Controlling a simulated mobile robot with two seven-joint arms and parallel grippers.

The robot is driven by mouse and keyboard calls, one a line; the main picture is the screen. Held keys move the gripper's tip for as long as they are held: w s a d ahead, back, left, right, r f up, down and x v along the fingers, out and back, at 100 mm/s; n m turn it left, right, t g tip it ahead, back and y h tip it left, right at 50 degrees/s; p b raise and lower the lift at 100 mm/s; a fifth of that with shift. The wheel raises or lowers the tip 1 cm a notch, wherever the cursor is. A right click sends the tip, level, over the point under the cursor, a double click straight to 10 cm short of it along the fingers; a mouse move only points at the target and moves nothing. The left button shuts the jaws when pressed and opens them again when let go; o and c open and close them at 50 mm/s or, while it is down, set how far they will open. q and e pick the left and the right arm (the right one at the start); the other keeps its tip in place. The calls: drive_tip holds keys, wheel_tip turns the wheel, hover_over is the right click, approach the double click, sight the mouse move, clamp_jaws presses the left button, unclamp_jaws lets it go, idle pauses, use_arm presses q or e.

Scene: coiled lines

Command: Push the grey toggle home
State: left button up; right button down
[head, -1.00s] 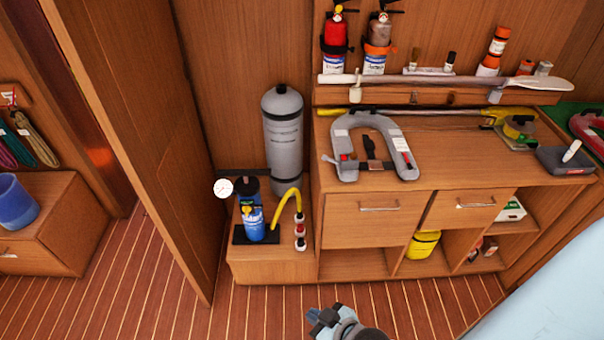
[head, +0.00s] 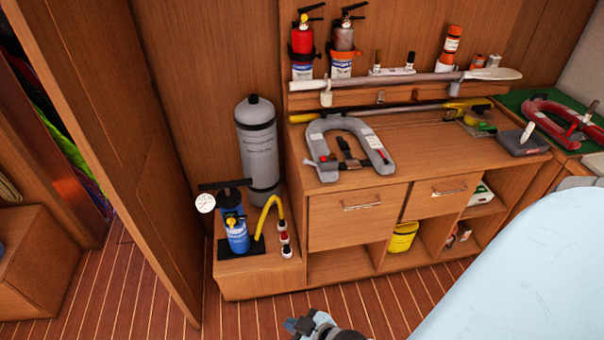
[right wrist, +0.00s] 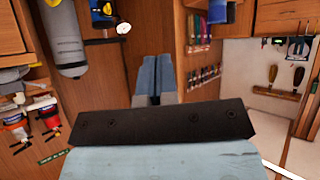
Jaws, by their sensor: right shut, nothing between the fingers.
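I cannot pick out the grey toggle for certain. A dark grey box (head: 515,142) with a pale upright lever (head: 527,132) sits at the right end of the wooden counter in the head view. A grey horseshoe-shaped life vest (head: 375,152) with a small red part lies on the same counter, left of the box. My right gripper (head: 300,325) is at the bottom edge of the head view, low and well apart from the counter. Its blue-grey fingers (right wrist: 152,78) are together and empty in the right wrist view. My left gripper is not in view.
A grey cylinder (head: 258,150) and a blue pump (head: 236,232) with a gauge stand on a low cabinet. Fire extinguishers (head: 302,50) and a long paddle (head: 420,80) are above the counter. A pale blue surface (head: 530,260) fills the lower right. Striped floor lies clear in front.

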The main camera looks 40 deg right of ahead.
drive_tip(key=w+d+f+n+t+h+b, duration=0.2)
drive_tip(key=w+d+f+n+h+b, duration=0.25)
drive_tip(key=w+d+b, duration=0.35)
drive_tip(key=w+d+f+n+t+h+b, duration=0.1)
drive_tip(key=w+d+f+n+h+b, duration=0.2)
drive_tip(key=w+d+n+b, duration=0.45)
use_arm(q)
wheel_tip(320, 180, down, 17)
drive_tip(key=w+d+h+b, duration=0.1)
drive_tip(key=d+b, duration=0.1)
drive_tip(key=b, duration=0.9)
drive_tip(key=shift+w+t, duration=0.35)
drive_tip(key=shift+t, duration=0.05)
use_arm(e)
drive_tip(key=w+d+r+n+t+h, duration=0.1)
drive_tip(key=w+d+r+n+h, duration=0.1)
drive_tip(key=w+d+r+h, duration=0.1)
drive_tip(key=w+d+r+n+t+h, duration=0.1)
drive_tip(key=w+d+r+n+h, duration=0.2)
drive_tip(key=w+d+h, duration=0.2)
drive_tip(key=w, duration=0.3)
drive_tip(key=shift+w+d+r+h, duration=0.2)
drive_tip(key=shift+w+r+h, duration=0.1)
drive_tip(key=shift+r+h, duration=0.05)
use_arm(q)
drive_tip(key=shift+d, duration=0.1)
